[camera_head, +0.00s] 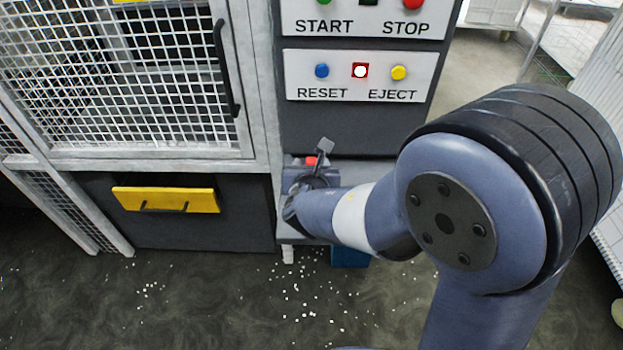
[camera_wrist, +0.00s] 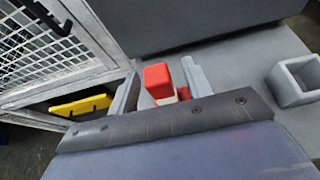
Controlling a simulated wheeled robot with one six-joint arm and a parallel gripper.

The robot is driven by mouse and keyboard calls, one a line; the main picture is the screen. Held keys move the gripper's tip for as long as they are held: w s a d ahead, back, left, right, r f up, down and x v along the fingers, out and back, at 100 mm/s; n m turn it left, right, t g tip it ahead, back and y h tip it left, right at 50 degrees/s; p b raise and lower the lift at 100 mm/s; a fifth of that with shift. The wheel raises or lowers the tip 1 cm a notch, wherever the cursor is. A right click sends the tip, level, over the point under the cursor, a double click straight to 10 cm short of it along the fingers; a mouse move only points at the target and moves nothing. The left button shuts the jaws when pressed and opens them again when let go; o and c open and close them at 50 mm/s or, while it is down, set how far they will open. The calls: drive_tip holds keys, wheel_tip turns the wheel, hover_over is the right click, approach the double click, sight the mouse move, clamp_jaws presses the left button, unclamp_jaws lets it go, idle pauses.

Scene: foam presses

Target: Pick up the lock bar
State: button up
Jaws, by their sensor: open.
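A red block-ended piece, apparently the lock bar (camera_wrist: 158,78), shows in the wrist view on or just above a grey ledge. A smaller red part and a pale part show just beside and below its end. My gripper (camera_wrist: 160,88) is open, with one grey finger on each side of the red piece; I cannot tell whether either finger touches it. The lower part of the piece is hidden behind my gripper's body. In the head view only a small red patch of it (camera_head: 311,161) shows by my wrist, and the fingertips are mostly hidden.
A grey square socket (camera_wrist: 296,80) stands on the ledge to the right. The control panel (camera_head: 360,75) with buttons rises above the ledge. A mesh cage door (camera_head: 130,80) and a yellow drawer front (camera_head: 166,199) are to the left. White bits litter the floor.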

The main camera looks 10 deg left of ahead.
drive_tip(key=shift+x, duration=1.05)
drive_tip(key=shift+c, duration=0.2)
clamp_jaws()
drive_tip(key=shift+r, duration=0.1)
